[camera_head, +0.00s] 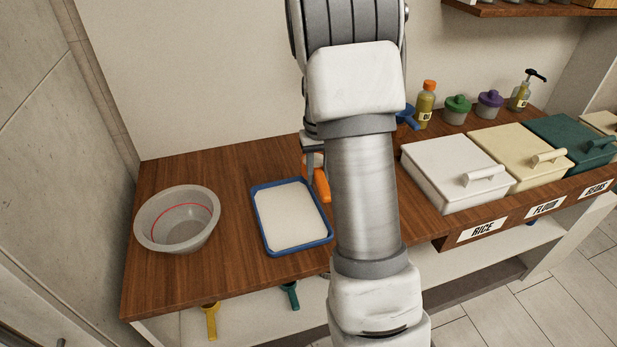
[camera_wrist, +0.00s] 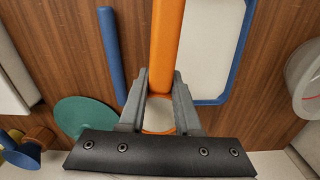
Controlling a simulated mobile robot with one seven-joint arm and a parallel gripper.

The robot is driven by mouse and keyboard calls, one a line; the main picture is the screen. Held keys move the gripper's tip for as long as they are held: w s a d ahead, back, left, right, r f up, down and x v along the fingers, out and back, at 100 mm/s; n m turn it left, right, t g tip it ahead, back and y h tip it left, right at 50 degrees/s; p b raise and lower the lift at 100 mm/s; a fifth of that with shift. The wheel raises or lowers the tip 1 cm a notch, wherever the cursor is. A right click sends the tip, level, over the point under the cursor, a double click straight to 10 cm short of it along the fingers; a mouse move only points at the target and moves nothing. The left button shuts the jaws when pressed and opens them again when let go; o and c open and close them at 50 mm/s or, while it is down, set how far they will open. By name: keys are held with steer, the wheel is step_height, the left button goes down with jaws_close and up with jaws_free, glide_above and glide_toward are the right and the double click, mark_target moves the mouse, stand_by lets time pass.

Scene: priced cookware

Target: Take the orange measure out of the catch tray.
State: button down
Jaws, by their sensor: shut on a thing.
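The orange measure (camera_head: 322,186) shows beside my arm in the head view, near the back right corner of the catch tray (camera_head: 263,229). In the wrist view its long orange handle (camera_wrist: 167,40) runs between my fingers, with its round cup closer to the palm, partly hidden. My gripper (camera_wrist: 162,80) is shut on the measure. The tray has a blue rim and a pale, bare floor. In the wrist view the handle overlaps the tray's left side, whose blue rim shows on the right (camera_wrist: 238,55). The height of the measure above the counter is hard to tell.
A grey bowl (camera_head: 160,240) stands left of the tray. White, cream and green lidded bins stand on the right, the white one (camera_head: 440,185) nearest. A blue bar (camera_wrist: 110,55) and a green disc (camera_wrist: 82,115) lie beside the measure. Bottles and jars stand at the back.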

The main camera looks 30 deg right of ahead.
steer(key=shift+s+d+r, duration=0.25)
steer(key=shift+d+r, duration=0.15)
steer(key=shift+d, duration=0.2)
steer(key=shift+s+d+r, duration=0.2)
steer(key=shift+d+r, duration=0.2)
steer(key=shift+d, duration=0.2)
stand_by(0.3)
steer(key=a+f+n+p, duration=0.1)
steer(key=a+p, duration=0.1)
steer(key=a, duration=0.8)
steer(key=s+a+f+n+p, duration=0.1)
steer(key=a+f+n+p, duration=0.1)
steer(key=a, duration=0.8)
steer(key=shift+s+a+f+p, duration=0.15)
steer(key=shift+s+a+p, duration=0.1)
steer(key=shift+a+p, duration=0.15)
